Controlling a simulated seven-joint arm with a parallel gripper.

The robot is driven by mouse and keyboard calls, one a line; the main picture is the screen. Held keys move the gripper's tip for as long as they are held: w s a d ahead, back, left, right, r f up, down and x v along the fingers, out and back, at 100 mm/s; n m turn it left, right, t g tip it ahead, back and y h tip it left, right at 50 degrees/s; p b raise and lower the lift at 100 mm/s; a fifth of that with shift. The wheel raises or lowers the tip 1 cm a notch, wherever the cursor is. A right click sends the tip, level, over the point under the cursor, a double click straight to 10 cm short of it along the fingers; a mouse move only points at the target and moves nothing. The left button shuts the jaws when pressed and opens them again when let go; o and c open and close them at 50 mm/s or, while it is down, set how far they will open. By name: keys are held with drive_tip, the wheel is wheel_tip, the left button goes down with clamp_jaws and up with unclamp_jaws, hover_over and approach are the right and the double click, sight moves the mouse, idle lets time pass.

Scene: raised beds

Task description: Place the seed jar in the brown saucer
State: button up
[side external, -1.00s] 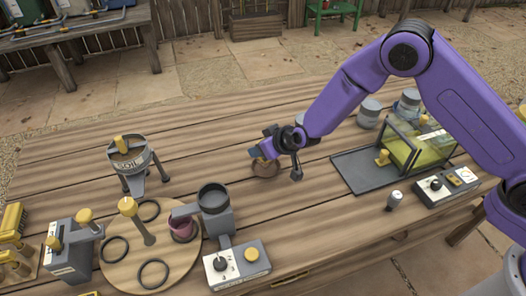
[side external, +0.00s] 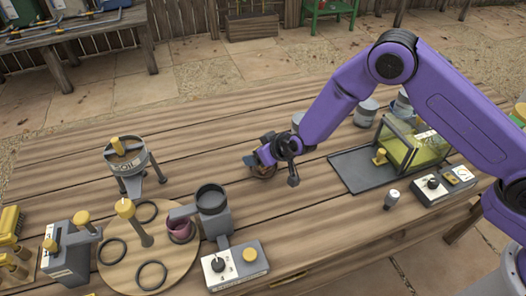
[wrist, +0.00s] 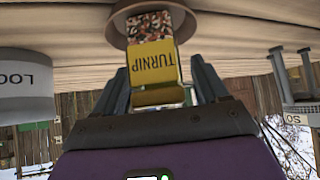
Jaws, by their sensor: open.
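The seed jar (wrist: 151,62) has a yellow TURNIP label, multicoloured seeds and a yellow lid; it appears upside down in the wrist view. Its base end sits within the rim of the brown saucer (wrist: 118,22), and it looks upright there. My gripper (wrist: 160,82) is open, with one dark finger on each side of the jar's lid end and visible gaps between. In the side view my gripper (side external: 262,160) is low over the table and hides the jar. Only a bit of the saucer (side external: 264,174) shows under it.
A soil hopper (side external: 129,165) on legs stands to the left. A round board (side external: 122,262) with black rings and a grey machine with a dark cup (side external: 212,197) are in front left. A glass case (side external: 412,145) on a dark tray stands right. Bare planks lie around the saucer.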

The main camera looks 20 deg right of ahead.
drive_tip(key=v, duration=1.2)
drive_tip(key=shift+s+a+r, duration=0.1)
drive_tip(key=s+d+r+n+g, duration=0.2)
drive_tip(key=s+d+r+g, duration=0.15)
drive_tip(key=s, duration=0.45)
drive_tip(key=s+d+r+n+g, duration=0.2)
drive_tip(key=s+d+r+n, duration=0.15)
drive_tip(key=s, duration=0.45)
drive_tip(key=s+d+r+n+g+h, duration=0.1)
drive_tip(key=s+d+r, duration=0.1)
drive_tip(key=s+d, duration=0.6)
drive_tip(key=s+d+r+n+g+h, duration=0.1)
drive_tip(key=s+d+r+h, duration=0.1)
drive_tip(key=s+d, duration=0.6)
drive_tip(key=shift+d+r, duration=0.65)
drive_tip(key=shift+d, duration=0.4)
